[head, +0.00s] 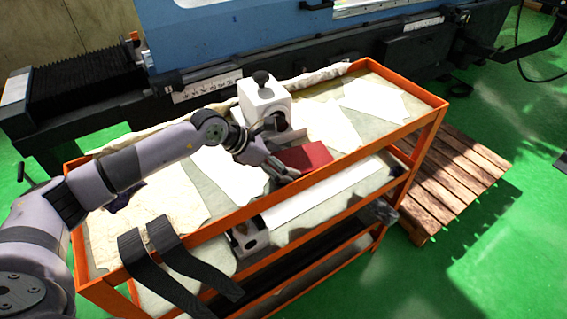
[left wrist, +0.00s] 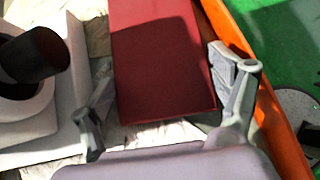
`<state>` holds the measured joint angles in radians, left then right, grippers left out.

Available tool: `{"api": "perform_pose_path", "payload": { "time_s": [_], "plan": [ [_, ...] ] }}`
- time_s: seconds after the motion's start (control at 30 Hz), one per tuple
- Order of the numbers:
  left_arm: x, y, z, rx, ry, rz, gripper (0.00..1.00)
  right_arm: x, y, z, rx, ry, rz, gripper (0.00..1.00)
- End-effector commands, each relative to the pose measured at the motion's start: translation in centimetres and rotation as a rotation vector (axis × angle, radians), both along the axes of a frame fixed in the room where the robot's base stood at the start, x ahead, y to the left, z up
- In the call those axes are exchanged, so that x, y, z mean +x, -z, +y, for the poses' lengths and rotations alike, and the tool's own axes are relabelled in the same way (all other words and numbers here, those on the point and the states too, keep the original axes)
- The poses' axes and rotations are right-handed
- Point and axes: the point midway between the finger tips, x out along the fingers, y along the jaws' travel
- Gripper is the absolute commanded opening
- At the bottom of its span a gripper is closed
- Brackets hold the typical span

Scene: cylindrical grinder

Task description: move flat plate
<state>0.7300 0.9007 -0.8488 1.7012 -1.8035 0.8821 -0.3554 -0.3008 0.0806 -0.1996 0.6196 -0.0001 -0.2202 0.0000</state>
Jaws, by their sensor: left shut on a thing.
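The flat plate is a dark red rectangular slab (head: 308,156) on the top shelf of the orange cart, near its front rail. My left gripper (head: 280,167) reaches it from the left and is shut on its near end. In the left wrist view the red plate (left wrist: 165,55) runs away from me between the two fingers of the left gripper (left wrist: 162,75). Whether the plate rests on the shelf or is slightly raised I cannot tell. My right gripper is not in view.
A white block with a black knob (head: 265,100) stands close behind the plate. The orange cart rail (head: 350,160) runs along the front. Paper sheets (head: 375,100) cover much of the shelf. The blue grinder (head: 240,35) is behind; a wooden pallet (head: 455,180) lies right.

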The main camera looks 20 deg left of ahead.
Motion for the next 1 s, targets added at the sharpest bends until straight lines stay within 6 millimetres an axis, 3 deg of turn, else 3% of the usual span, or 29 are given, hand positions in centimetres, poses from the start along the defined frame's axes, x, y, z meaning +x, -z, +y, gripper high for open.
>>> {"api": "perform_pose_path", "payload": {
  "time_s": [0.17,0.2,0.4,1.0],
  "plan": [
    [-0.44,0.01,-0.82,-0.007,0.019,0.004,0.44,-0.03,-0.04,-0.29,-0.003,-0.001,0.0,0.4],
    [-0.46,0.03,-0.84,-0.008,0.02,0.005,0.85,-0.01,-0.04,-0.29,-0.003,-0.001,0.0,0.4],
    [-0.39,0.03,-0.7,-0.006,0.016,0.004,0.98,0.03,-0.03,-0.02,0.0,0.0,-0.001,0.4],
    [-0.68,-0.62,0.09,-0.003,0.011,0.002,1.0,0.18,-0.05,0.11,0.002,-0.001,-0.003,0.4]
  ]
}}
